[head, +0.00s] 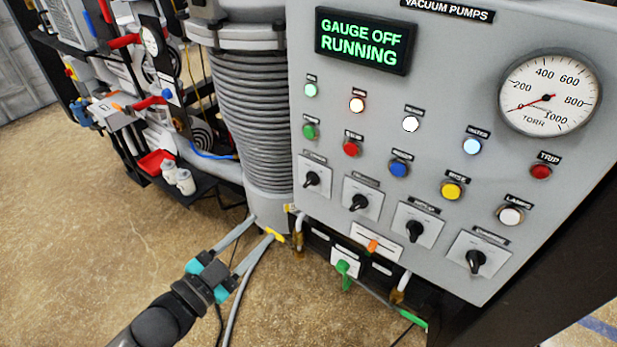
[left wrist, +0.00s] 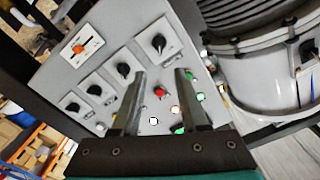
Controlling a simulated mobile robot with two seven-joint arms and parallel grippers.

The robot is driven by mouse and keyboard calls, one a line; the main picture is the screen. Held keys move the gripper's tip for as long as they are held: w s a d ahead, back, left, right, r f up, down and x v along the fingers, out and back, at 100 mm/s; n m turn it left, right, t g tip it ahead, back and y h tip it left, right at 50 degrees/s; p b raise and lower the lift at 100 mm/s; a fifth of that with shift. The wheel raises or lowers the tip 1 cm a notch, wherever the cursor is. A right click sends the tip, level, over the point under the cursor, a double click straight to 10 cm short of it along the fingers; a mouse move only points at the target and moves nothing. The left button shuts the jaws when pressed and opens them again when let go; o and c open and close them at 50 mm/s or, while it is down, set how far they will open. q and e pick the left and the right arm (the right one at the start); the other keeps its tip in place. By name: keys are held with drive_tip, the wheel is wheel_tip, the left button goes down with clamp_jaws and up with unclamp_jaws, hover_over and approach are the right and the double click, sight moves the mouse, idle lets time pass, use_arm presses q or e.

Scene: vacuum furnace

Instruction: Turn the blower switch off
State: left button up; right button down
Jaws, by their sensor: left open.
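The control panel (head: 430,120) carries a row of black rotary switches on white plates. They are the leftmost switch (head: 311,179), the second (head: 358,202), the third (head: 414,231) and the rightmost (head: 475,261). Their small labels are too blurred to tell which is the blower switch. My left gripper (head: 259,228) is open and empty, below and left of the row, in front of the bellows' foot. In the left wrist view, its fingers (left wrist: 161,74) point toward the panel, and the leftmost switch (left wrist: 158,42) shows just beyond the fingertips. My right gripper is not visible.
A ribbed bellows column (head: 250,105) stands left of the panel. Coloured lamps and buttons, a dial gauge (head: 549,92) and a display reading "GAUGE OFF RUNNING" (head: 361,38) sit above the switches. An orange slider (head: 373,245) and green-handled valve (head: 344,268) lie below. Floor at left is clear.

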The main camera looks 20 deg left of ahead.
sight(308, 184)
use_arm(q)
drive_tip(key=x, duration=1.5)
drive_tip(key=shift+f, duration=0.1)
clamp_jaws()
idle(0.4)
